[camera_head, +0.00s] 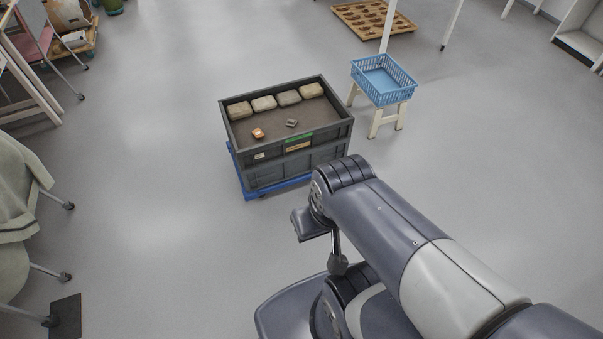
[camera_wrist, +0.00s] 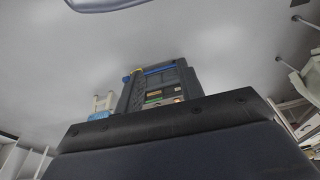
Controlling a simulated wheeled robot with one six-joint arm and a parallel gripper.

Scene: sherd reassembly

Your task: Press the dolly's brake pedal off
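The blue dolly (camera_head: 245,182) stands on the floor under a dark grey crate (camera_head: 256,177), left of my arm in the head view. In the wrist view, which is upside down, the dolly (camera_wrist: 160,70) shows as a blue edge above the crate (camera_wrist: 166,85). A small yellow part (camera_wrist: 136,71) sits at the dolly's left end there; it may be the brake pedal, but it is too small to tell its position. That corner is hidden by my arm in the head view. My gripper's fingers cannot be made out; the dolly is some distance away from my arm's end.
The crate holds several pale blocks (camera_head: 264,103), an orange sherd (camera_head: 258,133) and a grey piece (camera_head: 291,123). A blue basket (camera_head: 383,84) stands on a stool (camera_head: 387,122) to the right. A draped chair (camera_head: 18,190) is at left. Floor left of the dolly is clear.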

